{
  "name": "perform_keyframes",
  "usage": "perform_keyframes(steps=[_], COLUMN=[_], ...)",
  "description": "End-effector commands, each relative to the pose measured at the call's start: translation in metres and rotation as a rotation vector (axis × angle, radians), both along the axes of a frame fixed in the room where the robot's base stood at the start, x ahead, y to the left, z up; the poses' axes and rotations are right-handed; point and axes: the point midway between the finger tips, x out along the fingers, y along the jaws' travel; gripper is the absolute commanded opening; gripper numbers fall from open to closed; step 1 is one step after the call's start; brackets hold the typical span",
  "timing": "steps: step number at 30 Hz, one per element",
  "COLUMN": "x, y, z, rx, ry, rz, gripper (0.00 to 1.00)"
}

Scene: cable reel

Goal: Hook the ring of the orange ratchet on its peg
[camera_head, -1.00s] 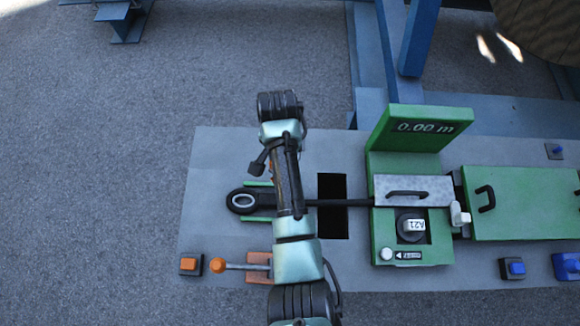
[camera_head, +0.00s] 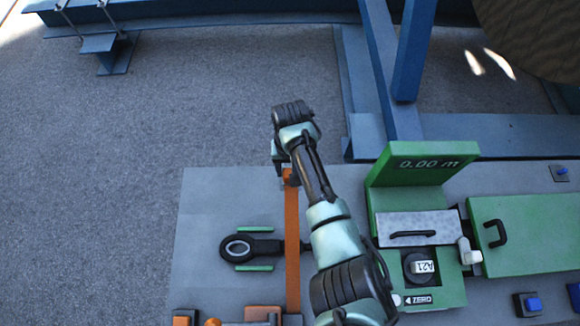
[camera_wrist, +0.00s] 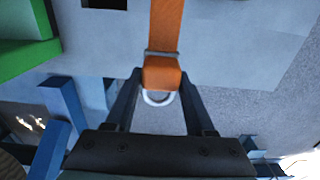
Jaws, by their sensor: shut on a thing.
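The orange ratchet (camera_head: 263,313) sits at the bottom edge of the head view, partly cut off. Its orange strap (camera_head: 292,245) runs straight away from it across the grey bench. My gripper (camera_head: 285,170) is at the strap's far end, near the bench's far edge. In the wrist view my gripper (camera_wrist: 161,76) is shut on the orange end block (camera_wrist: 162,72), one finger on each side. The pale metal ring (camera_wrist: 158,99) hangs from that block between the fingers. I cannot make out the peg in either view.
A black cable end with an eye (camera_head: 238,248) lies between green rails, and the strap crosses over it. A green measuring unit (camera_head: 422,165) stands to the right. A blue frame (camera_head: 375,70) rises behind the bench (camera_head: 205,215). The bench's left part is clear.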

Motion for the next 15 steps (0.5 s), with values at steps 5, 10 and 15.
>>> perform_keyframes(steps=[5,10,15], x=[0.001,0.001,0.001], y=[0.000,0.000,0.000], z=[-0.018,-0.032,-0.045], rx=[0.000,0.000,-0.001], ry=[-0.002,-0.002,-0.002], rz=[0.000,-0.001,-0.001], gripper=[0.00,0.00,0.00])
